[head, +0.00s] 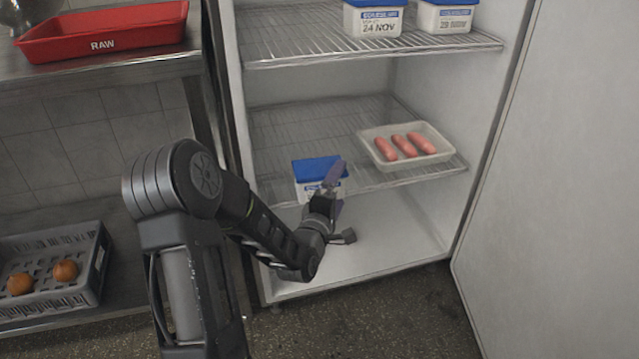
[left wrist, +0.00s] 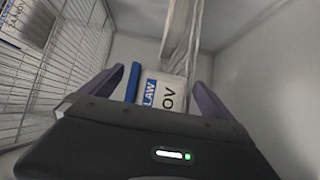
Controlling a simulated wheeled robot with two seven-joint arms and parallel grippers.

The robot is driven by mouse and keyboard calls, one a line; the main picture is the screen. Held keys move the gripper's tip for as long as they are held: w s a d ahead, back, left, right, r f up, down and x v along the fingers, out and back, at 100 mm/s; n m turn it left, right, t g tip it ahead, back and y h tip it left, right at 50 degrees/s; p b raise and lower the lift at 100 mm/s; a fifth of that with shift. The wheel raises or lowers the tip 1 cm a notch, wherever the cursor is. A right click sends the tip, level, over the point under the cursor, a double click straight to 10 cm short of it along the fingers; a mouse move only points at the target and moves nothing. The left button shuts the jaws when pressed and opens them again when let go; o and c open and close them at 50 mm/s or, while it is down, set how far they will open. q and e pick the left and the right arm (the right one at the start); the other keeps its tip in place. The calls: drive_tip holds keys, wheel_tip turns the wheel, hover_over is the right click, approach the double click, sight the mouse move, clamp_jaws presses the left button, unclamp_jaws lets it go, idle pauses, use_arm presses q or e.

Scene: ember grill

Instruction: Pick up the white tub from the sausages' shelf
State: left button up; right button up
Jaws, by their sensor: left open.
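The white tub with a blue lid (head: 318,171) stands at the left front of the fridge's lower wire shelf, the shelf that also bears the sausages (head: 405,146) in a white tray (head: 374,151). My left gripper (head: 335,188) is in front of the tub and hides part of its front. In the left wrist view the tub (left wrist: 172,92) shows its printed label between the two open fingers (left wrist: 158,85). The fingers are open and the tub's front is beyond them; I cannot tell whether they touch it. My right gripper is not in view.
Two more blue-lidded white tubs, one dated 24 NOV (head: 375,20) and another (head: 445,17), stand on the upper wire shelf (head: 290,40). The fridge door (head: 560,180) is open at right. A red RAW tray (head: 100,36) and a grey crate (head: 97,270) are left.

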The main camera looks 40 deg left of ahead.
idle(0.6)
use_arm(q)
drive_tip(key=shift+r, duration=0.1)
drive_tip(key=c, duration=2)
wheel_tip(320, 180, up, 10)
drive_tip(key=p, duration=0.4)
drive_tip(key=shift+c, duration=0.2)
